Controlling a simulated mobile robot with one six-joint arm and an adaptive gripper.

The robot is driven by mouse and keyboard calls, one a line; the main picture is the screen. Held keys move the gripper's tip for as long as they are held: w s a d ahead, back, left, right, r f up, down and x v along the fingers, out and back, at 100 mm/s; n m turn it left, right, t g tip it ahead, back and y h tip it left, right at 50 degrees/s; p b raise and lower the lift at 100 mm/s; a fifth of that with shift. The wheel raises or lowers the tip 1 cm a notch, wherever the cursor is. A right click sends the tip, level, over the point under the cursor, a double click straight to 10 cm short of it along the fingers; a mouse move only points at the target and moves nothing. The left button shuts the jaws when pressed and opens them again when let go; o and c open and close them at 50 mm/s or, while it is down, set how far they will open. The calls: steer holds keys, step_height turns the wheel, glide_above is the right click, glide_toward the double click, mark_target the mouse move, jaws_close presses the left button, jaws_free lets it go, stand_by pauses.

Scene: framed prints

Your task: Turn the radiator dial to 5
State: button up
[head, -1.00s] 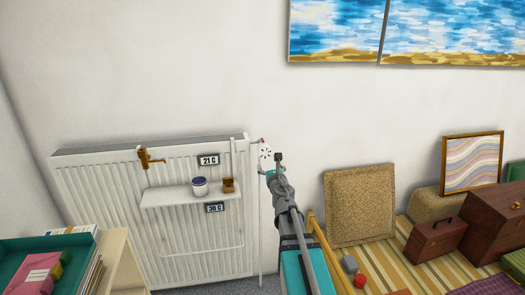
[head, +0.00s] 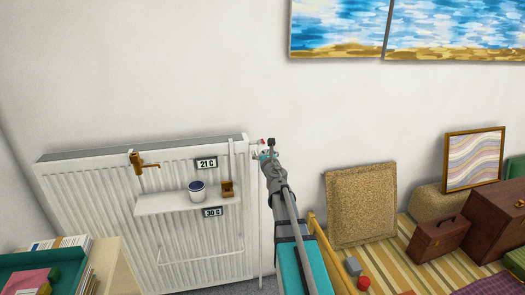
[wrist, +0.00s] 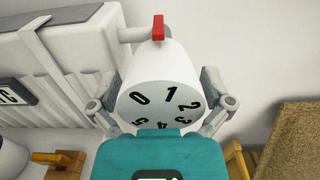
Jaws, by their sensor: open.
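The radiator dial (wrist: 160,75) is a white round knob with black numbers on its face. A red marker (wrist: 158,28) stands above it in the wrist view, with 1 nearest below it and 0 just to the left. The lower numbers are partly hidden by my gripper's teal body. My gripper (wrist: 162,98) is open, one finger on each side of the dial; whether they touch it I cannot tell. In the head view my gripper (head: 266,153) covers most of the dial at the radiator's upper right corner.
A cork panel (head: 361,203) leans on the wall at right.

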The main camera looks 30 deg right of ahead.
steer(key=shift+w, duration=0.2)
steer(key=c, duration=0.9)
steer(key=shift+m, duration=0.3)
steer(key=m, duration=0.5)
steer(key=shift+w+r, duration=0.1)
steer(key=shift+w, duration=0.05)
steer(key=m, duration=0.6)
steer(key=shift+a+r, duration=0.1)
steer(key=shift+w+m, duration=0.1)
steer(key=shift+m, duration=0.3)
